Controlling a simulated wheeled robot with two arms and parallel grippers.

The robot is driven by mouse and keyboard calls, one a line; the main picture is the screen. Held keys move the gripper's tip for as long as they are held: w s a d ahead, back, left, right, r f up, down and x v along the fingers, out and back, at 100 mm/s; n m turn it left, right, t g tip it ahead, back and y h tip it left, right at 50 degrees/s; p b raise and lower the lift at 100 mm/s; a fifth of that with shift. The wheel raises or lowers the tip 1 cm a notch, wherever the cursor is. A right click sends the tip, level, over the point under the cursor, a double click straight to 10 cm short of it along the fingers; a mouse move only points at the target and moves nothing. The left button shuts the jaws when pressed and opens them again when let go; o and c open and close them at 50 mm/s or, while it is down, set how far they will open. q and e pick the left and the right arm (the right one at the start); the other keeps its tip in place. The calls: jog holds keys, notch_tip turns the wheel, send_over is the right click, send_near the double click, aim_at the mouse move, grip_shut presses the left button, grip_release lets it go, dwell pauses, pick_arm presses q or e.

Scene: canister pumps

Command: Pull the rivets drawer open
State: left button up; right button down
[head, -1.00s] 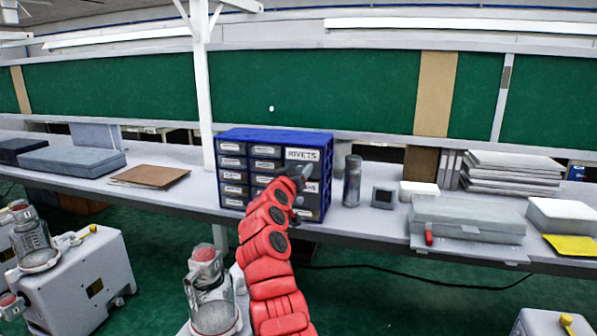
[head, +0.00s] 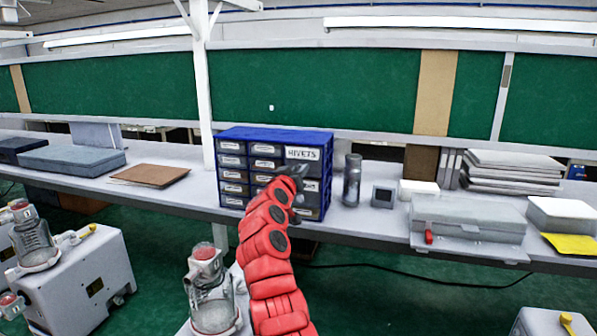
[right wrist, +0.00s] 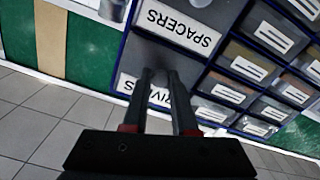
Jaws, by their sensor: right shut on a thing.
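The blue drawer cabinet (head: 268,135) stands on the long bench. Its rivets drawer (head: 303,154), with a white label, is at the top right of the cabinet front. My right gripper (head: 288,169) is at the lower part of this drawer. In the right wrist view the picture is turned over, and the two dark fingers (right wrist: 165,76) reach across the rivets label (right wrist: 158,92). They are shut on the rivets drawer's handle, which is mostly hidden. I cannot tell any gap at the drawer's front. My left gripper is not in view.
A dark canister (head: 352,180) and a small grey box (head: 383,196) stand right of the cabinet. A white post (head: 204,90) rises at its left.

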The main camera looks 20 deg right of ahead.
dwell(0.8)
jog(key=b+v, duration=0.4)
jog(key=v, duration=0.5)
jog(key=shift+b, duration=0.4)
jog(key=shift+s+a, duration=0.1)
jog(key=c, duration=0.7)
grip_release()
